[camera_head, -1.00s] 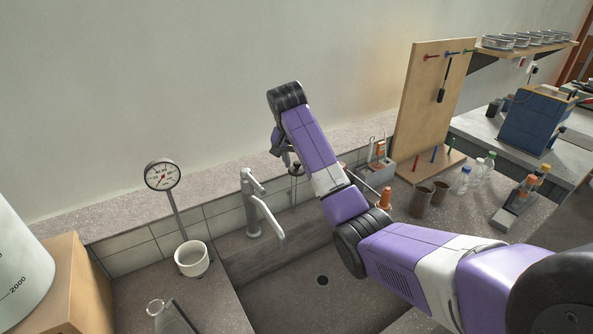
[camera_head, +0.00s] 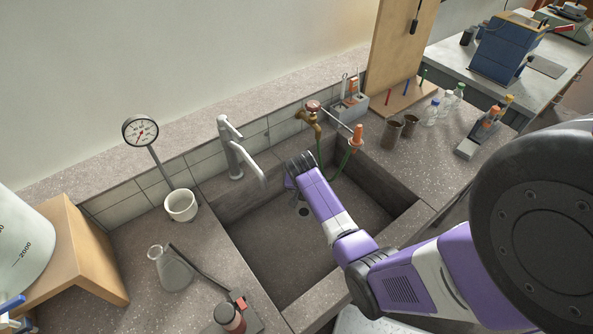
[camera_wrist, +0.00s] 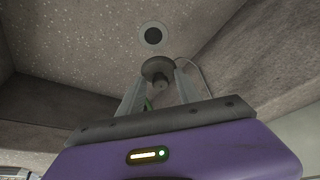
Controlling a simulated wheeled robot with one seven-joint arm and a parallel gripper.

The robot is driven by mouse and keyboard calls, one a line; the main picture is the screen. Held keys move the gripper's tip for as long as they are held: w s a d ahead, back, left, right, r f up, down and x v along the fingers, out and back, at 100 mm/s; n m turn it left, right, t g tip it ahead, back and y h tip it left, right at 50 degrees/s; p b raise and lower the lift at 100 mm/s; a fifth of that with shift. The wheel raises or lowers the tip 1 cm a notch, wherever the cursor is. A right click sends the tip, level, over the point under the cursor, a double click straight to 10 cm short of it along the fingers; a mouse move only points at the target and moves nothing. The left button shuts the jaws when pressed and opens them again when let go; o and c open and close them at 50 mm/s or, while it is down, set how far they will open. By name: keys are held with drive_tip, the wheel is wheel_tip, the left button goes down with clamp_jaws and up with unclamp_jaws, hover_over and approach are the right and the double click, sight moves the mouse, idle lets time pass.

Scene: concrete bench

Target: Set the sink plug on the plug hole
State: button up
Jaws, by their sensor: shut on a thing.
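The sink plug (camera_wrist: 157,67), a dark grey disc with a short stem, is held between the fingertips of my gripper (camera_wrist: 160,82) in the wrist view. The plug hole (camera_wrist: 152,36), a dark round opening with a pale rim, shows just beyond the plug, apart from it in the picture. In the head view the plug hole (camera_head: 303,211) is a dark spot in the floor of the grey sink (camera_head: 265,245). My gripper (camera_head: 291,184) reaches down into the basin beside the hole there. My wrist mostly hides the plug in that view. The height of the plug above the floor is unclear.
A grey tap (camera_head: 238,155) and a brass tap (camera_head: 312,122) with a green hose stand at the sink's back edge. A white cup (camera_head: 181,205) and a glass flask (camera_head: 170,270) stand left of the basin.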

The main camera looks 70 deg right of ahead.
drive_tip(key=shift+s+a+f+b, duration=0.1)
drive_tip(key=shift+s+f+b, duration=0.05)
drive_tip(key=shift+f+b, duration=4.5)
clamp_jaws()
drive_tip(key=shift+s+f+p, duration=0.1)
drive_tip(key=shift+f+p, duration=0.35)
drive_tip(key=shift+f, duration=0.05)
drive_tip(key=shift+s+a+f, duration=0.1)
drive_tip(key=shift+s+f, duration=0.05)
drive_tip(key=shift+s, duration=0.1)
drive_tip(key=shift+s+p, duration=0.4)
drive_tip(key=shift+s, duration=0.2)
drive_tip(key=shift+a, duration=0.1)
drive_tip(key=o, duration=0.7)
unclamp_jaws()
drive_tip(key=o, duration=0.3)
drive_tip(key=shift+w, duration=0.25)
drive_tip(key=shift+w+r, duration=0.1)
drive_tip(key=shift+r, duration=0.2)
